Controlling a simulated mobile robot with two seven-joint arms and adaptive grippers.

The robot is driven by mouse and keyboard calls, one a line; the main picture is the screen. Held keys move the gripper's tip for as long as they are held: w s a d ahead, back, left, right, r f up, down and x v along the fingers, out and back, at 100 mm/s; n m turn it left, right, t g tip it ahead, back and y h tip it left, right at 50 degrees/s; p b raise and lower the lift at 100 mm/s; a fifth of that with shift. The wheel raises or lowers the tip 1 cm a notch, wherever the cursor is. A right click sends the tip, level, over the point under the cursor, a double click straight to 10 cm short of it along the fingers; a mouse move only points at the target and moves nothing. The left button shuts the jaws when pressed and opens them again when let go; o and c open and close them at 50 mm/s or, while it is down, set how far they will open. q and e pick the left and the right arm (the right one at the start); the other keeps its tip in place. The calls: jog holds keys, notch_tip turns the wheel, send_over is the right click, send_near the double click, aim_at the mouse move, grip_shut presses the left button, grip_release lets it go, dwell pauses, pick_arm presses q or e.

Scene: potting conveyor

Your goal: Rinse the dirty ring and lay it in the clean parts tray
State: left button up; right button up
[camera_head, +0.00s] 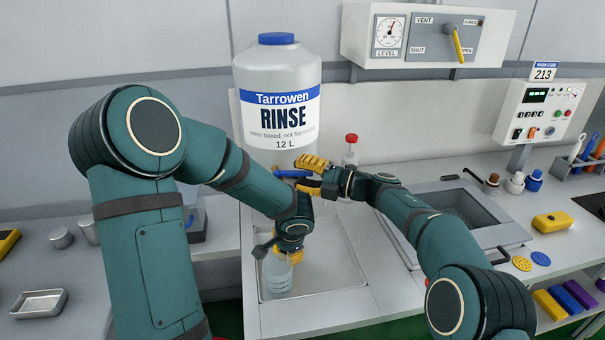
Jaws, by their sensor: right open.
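A large clear Rinse container (262,78) with a blue cap stands at the back centre, with a blue tap handle (291,173) low on its front. My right gripper (308,168) is open, its yellow fingers right at the tap handle; I cannot tell whether they touch it. My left gripper (284,253) points down below the tap, at the top of a clear vessel (277,278) over a shallow pale basin (334,278). Its fingers are partly hidden, so its grip is unclear. I cannot make out the dirty ring. A small empty metal tray (39,304) lies far left; no label identifies it.
A red-capped bottle (351,152) stands behind my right gripper. A vent panel (430,38) hangs above.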

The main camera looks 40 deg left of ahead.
grip_shut()
jog(key=shift+d+r, duration=0.1)
jog(key=shift+s+m+t, duration=0.15)
jog(key=shift+m+t, duration=0.15)
jog(key=shift+t, duration=0.2)
jog(key=shift+s+d+m+t, duration=0.1)
jog(key=shift+m+t, duration=0.2)
